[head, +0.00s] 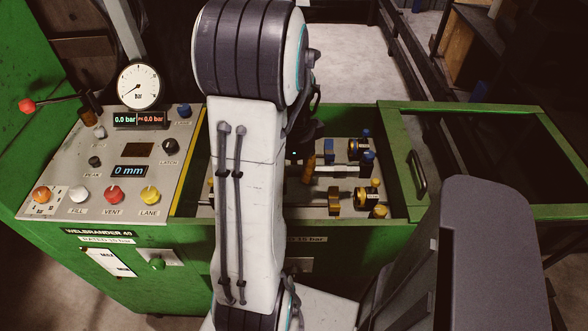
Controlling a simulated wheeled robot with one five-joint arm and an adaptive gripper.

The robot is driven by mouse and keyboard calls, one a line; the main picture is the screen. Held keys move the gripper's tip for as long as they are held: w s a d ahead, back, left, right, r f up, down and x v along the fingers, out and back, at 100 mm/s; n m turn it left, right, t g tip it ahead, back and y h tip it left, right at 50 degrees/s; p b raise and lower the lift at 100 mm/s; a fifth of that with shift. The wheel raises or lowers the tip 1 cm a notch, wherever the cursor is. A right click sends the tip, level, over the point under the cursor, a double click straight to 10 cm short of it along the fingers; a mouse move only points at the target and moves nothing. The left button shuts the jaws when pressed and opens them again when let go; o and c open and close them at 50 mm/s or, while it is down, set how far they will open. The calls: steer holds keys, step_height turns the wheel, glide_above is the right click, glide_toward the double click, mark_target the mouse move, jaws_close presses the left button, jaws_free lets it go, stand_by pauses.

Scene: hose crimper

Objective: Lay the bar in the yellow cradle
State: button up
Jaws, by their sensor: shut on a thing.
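My gripper (306,130) is a dark shape just right of my white arm, over the machine's open bay. My arm hides most of it, and its fingertips do not show clearly. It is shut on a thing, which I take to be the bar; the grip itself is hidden. A pale, silvery bar (342,171) lies roughly level across the picture, its left part near the arm. Yellow fittings (376,185) stand lower right in the bay, with a dark rod and a brass-coloured collar (333,201) beside them. I cannot tell which yellow part is the cradle.
Blue-topped fittings (366,158) stand at the back right of the bay. The green machine frame (395,160) rises around it. A control panel (110,165) with knobs, gauge and red-tipped lever is at left. A green-framed opening with a handle (418,173) is at right.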

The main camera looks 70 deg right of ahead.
steer(key=shift+f+b, duration=4.05)
steer(key=shift+f, duration=1)
steer(key=o, duration=1.3)
steer(key=shift+f, duration=0.15)
steer(key=shift+c, duration=0.2)
step_height(320, 180, up, 12)
steer(key=shift+r, duration=0.1)
